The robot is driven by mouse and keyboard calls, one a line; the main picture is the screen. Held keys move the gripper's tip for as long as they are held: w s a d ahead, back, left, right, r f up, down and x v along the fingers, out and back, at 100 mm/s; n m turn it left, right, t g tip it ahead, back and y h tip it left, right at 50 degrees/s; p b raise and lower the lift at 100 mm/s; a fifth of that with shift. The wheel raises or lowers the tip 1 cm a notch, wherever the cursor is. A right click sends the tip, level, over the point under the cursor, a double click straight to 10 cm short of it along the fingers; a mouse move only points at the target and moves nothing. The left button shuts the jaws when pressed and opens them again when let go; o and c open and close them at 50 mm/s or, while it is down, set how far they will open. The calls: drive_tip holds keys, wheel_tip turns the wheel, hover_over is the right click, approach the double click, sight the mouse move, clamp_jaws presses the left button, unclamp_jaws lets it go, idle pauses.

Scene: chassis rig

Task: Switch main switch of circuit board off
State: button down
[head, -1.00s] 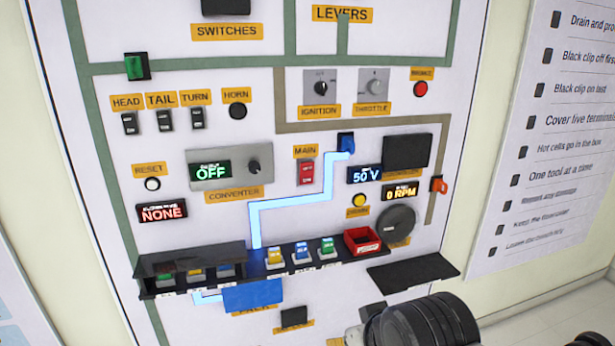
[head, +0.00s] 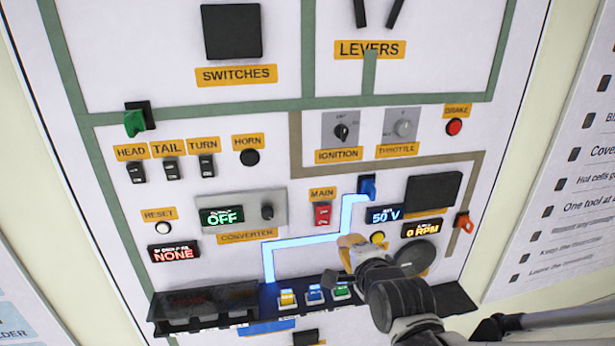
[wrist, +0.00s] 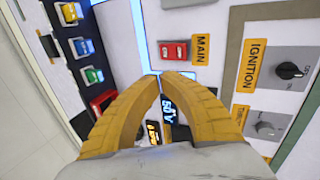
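The main switch (head: 322,214) is a small red rocker on the white circuit board, under the orange MAIN label (head: 321,194). It also shows in the wrist view (wrist: 173,51), just beyond the fingertips. My gripper (head: 346,243) is in front of the board, below and slightly right of the main switch in the head view. In the wrist view its two yellow fingers (wrist: 160,76) meet at the tips with nothing between them. The gripper appears apart from the switch.
A lit blue line runs to a blue lever (head: 367,188) right of the switch. A black shelf (head: 205,303) with several coloured blocks juts out below. The converter panel (head: 240,211) is left.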

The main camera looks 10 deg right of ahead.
drive_tip(key=shift+w+d+r+m, duration=0.1)
drive_tip(key=shift+w+r+m, duration=0.25)
drive_tip(key=shift+m, duration=0.05)
drive_tip(key=shift+s, duration=0.1)
drive_tip(key=b, duration=0.3)
approach(327, 215)
drive_tip(key=w+f, duration=0.3)
drive_tip(key=f, duration=0.1)
drive_tip(key=shift+w+r, duration=0.25)
drive_tip(key=shift+w, duration=0.95)
drive_tip(key=shift+w+r, duration=0.15)
drive_tip(key=shift+w, duration=0.45)
